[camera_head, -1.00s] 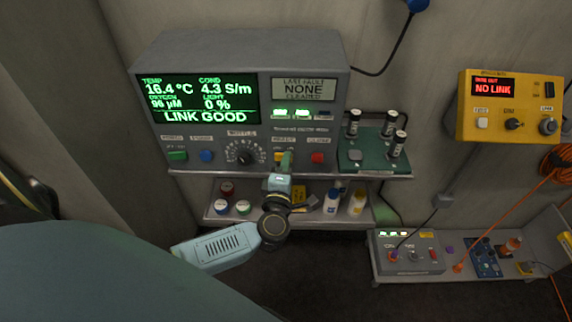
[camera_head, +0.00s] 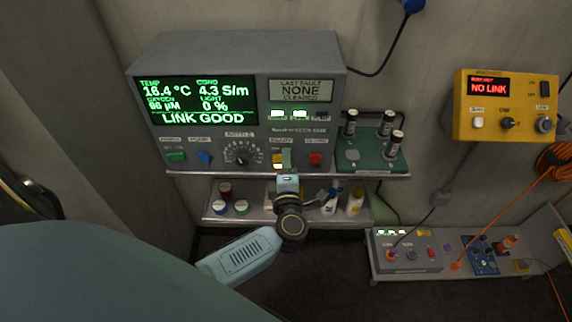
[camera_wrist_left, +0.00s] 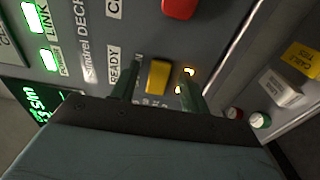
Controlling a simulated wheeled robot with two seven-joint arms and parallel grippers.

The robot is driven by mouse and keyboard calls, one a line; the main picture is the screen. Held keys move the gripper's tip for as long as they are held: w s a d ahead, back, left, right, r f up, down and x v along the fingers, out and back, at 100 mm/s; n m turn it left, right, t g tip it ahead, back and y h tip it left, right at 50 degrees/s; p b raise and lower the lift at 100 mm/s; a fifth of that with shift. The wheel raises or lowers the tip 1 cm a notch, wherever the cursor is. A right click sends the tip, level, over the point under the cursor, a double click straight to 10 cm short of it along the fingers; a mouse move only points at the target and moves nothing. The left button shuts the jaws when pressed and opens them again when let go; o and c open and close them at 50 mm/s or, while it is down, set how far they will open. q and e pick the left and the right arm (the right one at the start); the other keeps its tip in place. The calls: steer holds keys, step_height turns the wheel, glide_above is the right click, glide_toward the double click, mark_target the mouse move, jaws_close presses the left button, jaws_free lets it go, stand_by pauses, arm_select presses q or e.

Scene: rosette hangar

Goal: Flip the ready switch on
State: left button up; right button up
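The ready switch is a yellow rocker (camera_wrist_left: 157,75) beside a READY label in the left wrist view. In the head view it is a small yellow patch (camera_head: 278,158) low on the grey console (camera_head: 240,55). My left gripper (camera_head: 286,160) is at the console front, just right of the switch in the head view. In the wrist view its two green fingers (camera_wrist_left: 158,84) are apart, one on each side of the yellow switch, with nothing between them gripped. Contact cannot be told. Small bright lights show near one finger. My right gripper is not in view.
A red button (camera_head: 315,158) sits right of the switch, and a dial (camera_head: 241,153) left of it. A lower shelf (camera_head: 250,218) holds jars and bottles. A yellow NO LINK box (camera_head: 510,108) hangs at right.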

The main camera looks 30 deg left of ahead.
arm_select(q)
steer(key=b+v, duration=0.1)
steer(key=v, duration=1.2)
steer(key=shift+s, duration=0.2)
